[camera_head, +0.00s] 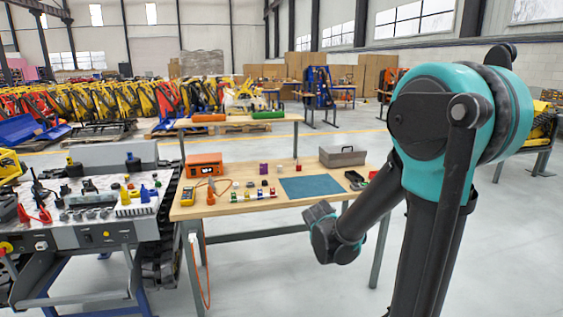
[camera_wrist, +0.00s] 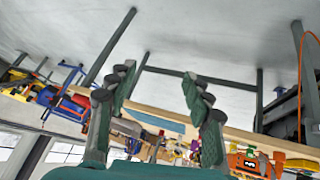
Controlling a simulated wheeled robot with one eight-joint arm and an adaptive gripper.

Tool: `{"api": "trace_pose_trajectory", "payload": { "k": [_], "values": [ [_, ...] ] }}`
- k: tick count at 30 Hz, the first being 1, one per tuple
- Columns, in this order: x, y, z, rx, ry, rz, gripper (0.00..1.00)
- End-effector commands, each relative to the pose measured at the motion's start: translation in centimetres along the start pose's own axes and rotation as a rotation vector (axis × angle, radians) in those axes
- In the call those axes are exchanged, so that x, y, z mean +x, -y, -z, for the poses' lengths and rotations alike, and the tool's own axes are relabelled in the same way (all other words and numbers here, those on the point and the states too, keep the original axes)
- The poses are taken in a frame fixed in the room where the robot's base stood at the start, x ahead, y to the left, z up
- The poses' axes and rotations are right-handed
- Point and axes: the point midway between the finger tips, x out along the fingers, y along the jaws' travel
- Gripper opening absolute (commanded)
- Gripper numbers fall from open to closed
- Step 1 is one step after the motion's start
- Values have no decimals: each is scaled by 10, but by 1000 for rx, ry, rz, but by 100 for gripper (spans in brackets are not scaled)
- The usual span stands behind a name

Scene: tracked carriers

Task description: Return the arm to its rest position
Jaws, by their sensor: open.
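My arm (camera_head: 430,140) stands at the right in the head view, its teal joint high and its lower links bent in front of the wooden workbench's right part. My gripper (camera_wrist: 157,75) shows in the wrist view with its two dark green fingers spread apart and nothing between them. The wrist picture is upside down, with the floor at the top and the bench behind the fingers. In the head view I cannot make out the fingers.
The wooden workbench (camera_head: 240,205) carries a blue mat (camera_head: 311,187), an orange box (camera_head: 204,165), a grey toolbox (camera_head: 342,156) and small parts. A grey tracked carrier (camera_head: 100,232) with loose items stands left of it. The floor (camera_head: 510,260) at the right is clear.

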Motion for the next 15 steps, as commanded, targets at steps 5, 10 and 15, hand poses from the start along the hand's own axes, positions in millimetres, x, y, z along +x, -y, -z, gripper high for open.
{"api": "trace_pose_trajectory", "payload": {
  "k": [5, 10, 15],
  "values": [
    [-27, -36, -63, 2, 107, 57, 51],
    [-51, -51, -120, 0, 184, 132, 51],
    [-66, -53, -162, -4, 226, 199, 51]
  ]
}}
